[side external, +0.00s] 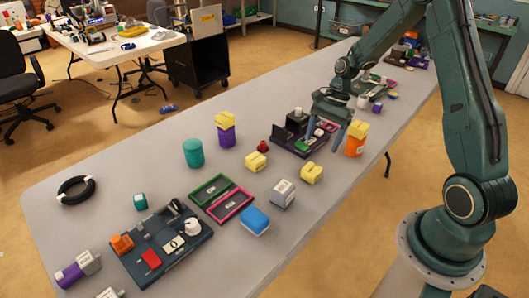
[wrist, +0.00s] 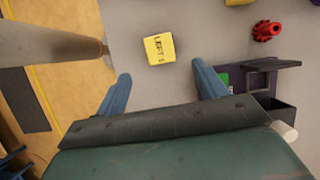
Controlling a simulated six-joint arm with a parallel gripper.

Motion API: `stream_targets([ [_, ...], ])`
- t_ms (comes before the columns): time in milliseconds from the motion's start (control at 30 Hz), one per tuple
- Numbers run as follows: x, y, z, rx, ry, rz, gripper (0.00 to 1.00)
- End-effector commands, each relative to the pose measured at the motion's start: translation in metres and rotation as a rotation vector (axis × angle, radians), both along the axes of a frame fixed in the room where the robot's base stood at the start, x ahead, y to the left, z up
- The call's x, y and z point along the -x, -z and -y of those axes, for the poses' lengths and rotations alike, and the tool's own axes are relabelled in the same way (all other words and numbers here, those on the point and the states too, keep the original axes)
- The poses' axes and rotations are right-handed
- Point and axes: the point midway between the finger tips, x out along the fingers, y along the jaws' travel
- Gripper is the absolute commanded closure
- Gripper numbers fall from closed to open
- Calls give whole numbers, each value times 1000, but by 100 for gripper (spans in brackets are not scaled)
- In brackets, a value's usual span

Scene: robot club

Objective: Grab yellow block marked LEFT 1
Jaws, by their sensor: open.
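The yellow block marked LEFT 1 (wrist: 159,47) lies on the grey table, its lettering facing up in the wrist view. In the side external view, a yellow block (side external: 312,173) near the table's right edge appears to be the same one. My gripper (side external: 323,147) is above the table, on the far side of that block. In the wrist view my gripper (wrist: 161,78) is open and empty, with its blue-green fingers spread. The block is ahead of the gap between the fingertips, not between them.
A dark purple tray (side external: 291,148) stands close to the gripper. An orange container with a yellow top (side external: 355,146) stands to the right. A red knob (side external: 263,146) and another yellow block (side external: 256,162) are to the left. A grey block (side external: 282,193) lies nearer the camera.

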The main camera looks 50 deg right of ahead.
Motion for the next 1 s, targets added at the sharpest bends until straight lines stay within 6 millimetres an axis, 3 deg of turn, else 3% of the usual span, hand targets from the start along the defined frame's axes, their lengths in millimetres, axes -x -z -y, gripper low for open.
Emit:
stream_targets([
  [300,1,41,-17,-1,-1,-1,29],
  [767,1,53,-22,-1,-1,-1,29],
  [1000,2,76,-32,-1,-2,-2,29],
])
